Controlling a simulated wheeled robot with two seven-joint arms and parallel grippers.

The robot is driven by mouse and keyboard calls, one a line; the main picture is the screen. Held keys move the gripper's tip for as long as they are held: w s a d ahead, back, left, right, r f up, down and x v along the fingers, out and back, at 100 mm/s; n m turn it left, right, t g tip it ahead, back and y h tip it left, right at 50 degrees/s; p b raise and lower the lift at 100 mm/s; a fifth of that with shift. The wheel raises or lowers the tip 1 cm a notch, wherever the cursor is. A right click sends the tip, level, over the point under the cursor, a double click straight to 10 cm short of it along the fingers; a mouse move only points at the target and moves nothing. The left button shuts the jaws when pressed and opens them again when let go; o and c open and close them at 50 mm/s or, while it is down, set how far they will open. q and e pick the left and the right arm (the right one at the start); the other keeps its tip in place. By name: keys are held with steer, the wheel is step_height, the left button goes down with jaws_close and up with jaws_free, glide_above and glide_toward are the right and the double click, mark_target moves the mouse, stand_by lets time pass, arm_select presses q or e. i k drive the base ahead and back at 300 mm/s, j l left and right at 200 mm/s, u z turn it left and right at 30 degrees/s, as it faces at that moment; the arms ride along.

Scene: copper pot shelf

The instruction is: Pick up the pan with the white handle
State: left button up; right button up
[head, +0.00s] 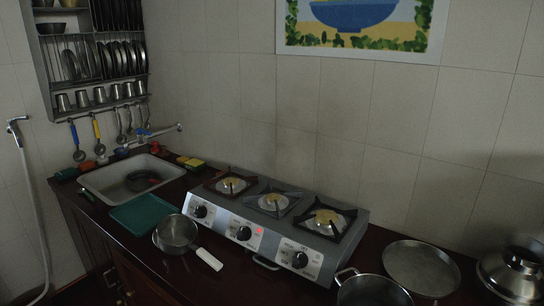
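The pan with the white handle (175,232) is a small metal pan on the dark countertop, in front of the stove's left end. It sits upright, and its interior looks empty. Its white handle (209,259) points down and to the right, toward the counter's front edge. Neither of my grippers shows in the head view, so nothing is seen touching the pan.
A three-burner stove (285,227) stands behind and right of the pan. A green tray (144,214) and a sink (112,188) lie to its left. A metal pot (372,291), a round plate (421,267) and a lidded vessel (515,272) stand at right.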

mark_target(177, 233)
steer(key=i+j+z, duration=0.1)
steer(key=j+z, duration=0.35)
steer(key=j, duration=0.8)
steer(key=j+z, duration=0.5)
steer(key=j, duration=0.75)
steer(key=k, duration=0.05)
